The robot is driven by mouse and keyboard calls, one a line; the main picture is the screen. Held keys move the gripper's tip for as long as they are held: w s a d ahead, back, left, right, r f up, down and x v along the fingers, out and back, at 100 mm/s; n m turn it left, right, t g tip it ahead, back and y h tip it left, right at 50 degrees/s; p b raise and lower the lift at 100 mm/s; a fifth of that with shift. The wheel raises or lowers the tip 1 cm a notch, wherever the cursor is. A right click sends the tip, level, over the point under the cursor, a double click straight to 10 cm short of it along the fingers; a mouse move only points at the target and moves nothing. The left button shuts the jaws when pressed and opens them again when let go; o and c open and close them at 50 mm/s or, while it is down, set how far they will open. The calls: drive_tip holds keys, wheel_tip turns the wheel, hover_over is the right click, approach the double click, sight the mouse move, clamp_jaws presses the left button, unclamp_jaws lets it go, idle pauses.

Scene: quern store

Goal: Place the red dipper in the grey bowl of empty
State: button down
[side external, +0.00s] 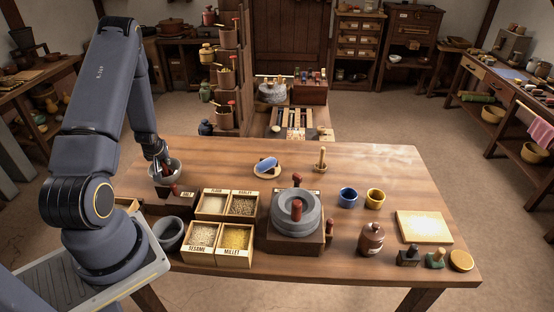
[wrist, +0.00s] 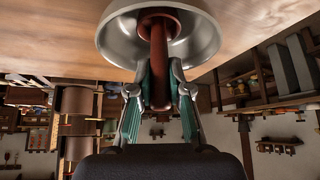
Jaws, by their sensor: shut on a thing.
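The red dipper (wrist: 159,72) is upright between the green-padded fingers of my gripper (wrist: 160,88) in the wrist view. Its wide end is inside the grey bowl (wrist: 115,38), seen against the bowl's inner wall. I cannot tell whether it touches the bottom. In the side external view my gripper (side external: 163,160) is low over the grey bowl (side external: 180,170) at the table's left side. The dipper is mostly hidden there by the fingers and bowl.
A darker grey bowl (side external: 168,235) stands at the front left. Labelled grain boxes (side external: 221,257) and a stone quern (side external: 297,222) fill the front middle. The wooden table (side external: 220,165) is clear right of the grey bowl.

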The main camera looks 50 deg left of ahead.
drive_tip(key=shift+f, duration=0.1)
drive_tip(key=c, duration=1.1)
unclamp_jaws()
